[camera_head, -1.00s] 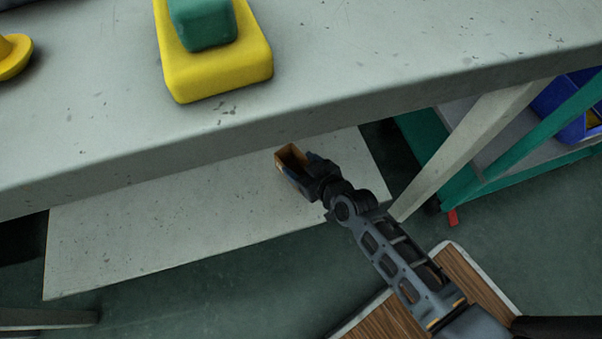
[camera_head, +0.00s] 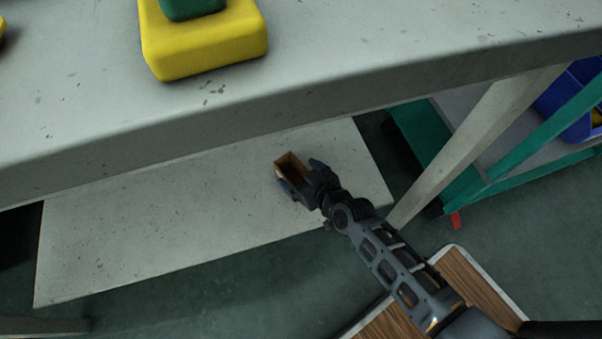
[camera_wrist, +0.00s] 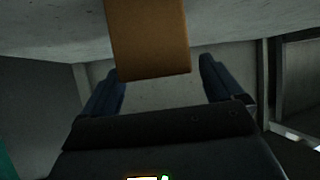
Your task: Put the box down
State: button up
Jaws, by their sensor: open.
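In the wrist view the box (camera_wrist: 150,45) shows between and beyond the two dark blue fingers of my gripper (camera_wrist: 162,85), with gaps on both sides. The box's underside is hidden, but it appears to rest on the shelf.
The grey workbench top (camera_head: 350,60) overhangs the shelf and carries a yellow block (camera_head: 205,45) with a green piece on it. A slanted pale leg (camera_head: 480,140) and a green rack with a blue bin (camera_head: 570,105) stand to the right. The shelf left of the box is clear.

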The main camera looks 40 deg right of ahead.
jog(key=shift+r+p, duration=0.3)
jog(key=p+v, duration=0.3)
jog(key=v, duration=0.8)
jog(key=shift+s+p, duration=0.3)
jog(key=shift+s, duration=0.15)
jog(key=shift+r, duration=0.1)
jog(key=s+r+t, duration=0.1)
jog(key=s+r, duration=0.9)
jog(key=r, duration=0.4)
jog(key=s+a+r+t, duration=0.1)
jog(key=s+r, duration=1)
jog(key=r, duration=0.3)
jog(key=shift+a+r+t, duration=0.25)
jog(key=shift+r+t, duration=0.05)
jog(key=shift+r, duration=0.05)
jog(key=shift+s, duration=0.1)
